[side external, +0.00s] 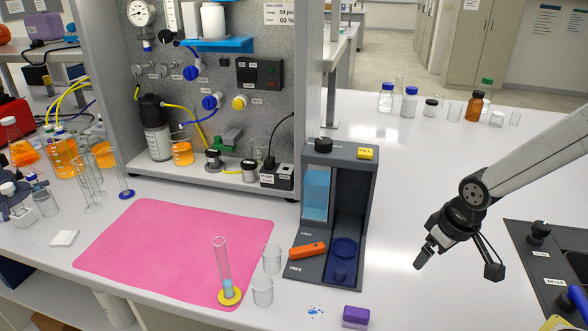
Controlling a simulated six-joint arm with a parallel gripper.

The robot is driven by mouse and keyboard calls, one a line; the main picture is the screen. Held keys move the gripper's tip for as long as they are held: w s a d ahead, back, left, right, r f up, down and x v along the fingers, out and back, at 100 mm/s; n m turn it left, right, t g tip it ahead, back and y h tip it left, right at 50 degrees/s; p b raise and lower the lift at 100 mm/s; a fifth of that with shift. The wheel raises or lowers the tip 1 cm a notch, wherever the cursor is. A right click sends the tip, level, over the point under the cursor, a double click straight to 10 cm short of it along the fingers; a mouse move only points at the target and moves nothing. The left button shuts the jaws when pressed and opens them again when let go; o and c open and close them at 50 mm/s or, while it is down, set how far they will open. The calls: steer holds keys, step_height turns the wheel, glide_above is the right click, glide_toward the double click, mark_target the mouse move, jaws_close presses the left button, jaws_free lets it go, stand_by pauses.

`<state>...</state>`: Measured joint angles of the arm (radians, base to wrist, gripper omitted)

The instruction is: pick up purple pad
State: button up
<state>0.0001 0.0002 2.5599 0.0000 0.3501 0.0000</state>
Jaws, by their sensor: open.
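The purple pad (355,314) is a small block with a darker purple top and a paler lower part. It lies on the white bench near the front edge, below the dark grey press-like stand. My gripper (457,267) hangs in the air to the upper right of the pad, well apart from it. Its two fingers are spread wide with nothing between them.
Blue drops (315,310) lie left of the pad. The dark stand (320,268) holds an orange tool (307,251). A dark sink unit (530,262) is at right.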

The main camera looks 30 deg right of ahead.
stand_by(0.4)
steer(key=n+g, duration=0.3)
steer(key=n, duration=0.6)
glide_above(357, 312)
step_height(357, 312, down, 2)
steer(key=shift+f, duration=1.55)
steer(key=shift+f, duration=2.6)
jaws_close()
